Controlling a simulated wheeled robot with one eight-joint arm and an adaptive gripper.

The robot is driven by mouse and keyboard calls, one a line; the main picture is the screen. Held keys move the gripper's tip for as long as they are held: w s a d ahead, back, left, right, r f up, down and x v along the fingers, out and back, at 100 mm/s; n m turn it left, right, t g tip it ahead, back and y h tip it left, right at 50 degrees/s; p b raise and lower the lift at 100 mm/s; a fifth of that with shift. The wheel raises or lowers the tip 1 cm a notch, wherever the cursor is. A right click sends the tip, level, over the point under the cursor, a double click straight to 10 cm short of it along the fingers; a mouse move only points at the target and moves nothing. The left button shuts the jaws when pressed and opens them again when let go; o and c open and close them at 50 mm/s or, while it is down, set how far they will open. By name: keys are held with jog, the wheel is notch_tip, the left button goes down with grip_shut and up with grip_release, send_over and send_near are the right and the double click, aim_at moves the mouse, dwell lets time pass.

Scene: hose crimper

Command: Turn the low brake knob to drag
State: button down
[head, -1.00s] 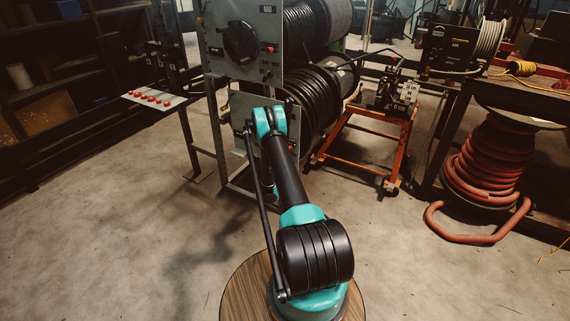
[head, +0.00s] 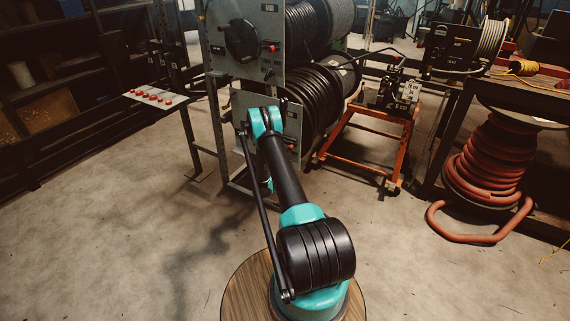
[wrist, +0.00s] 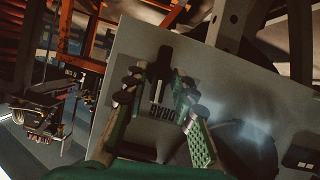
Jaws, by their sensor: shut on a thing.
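The low brake knob (wrist: 164,68) is a black bar-shaped knob on a grey panel (wrist: 231,82) in the wrist view. My gripper (wrist: 160,82) has its green fingers on both sides of the knob and is shut on it. A short pale line (wrist: 157,91) shows between the fingers and runs toward the DRAG label (wrist: 163,112), which appears upside down. The fingers hide the knob's sides. In the head view, the lower panel (head: 238,103) stands before the lower reel of black hose (head: 318,100); my arm hides the knob and gripper there.
An upper panel (head: 243,68) with a large black dial is above. An orange cart (head: 358,163) stands to the right of the reels. A small table with red buttons (head: 155,97) is at the left. The floor around my base is clear.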

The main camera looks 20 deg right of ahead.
jog(key=c, duration=1.5)
grip_release()
jog(key=shift+c, duration=0.2)
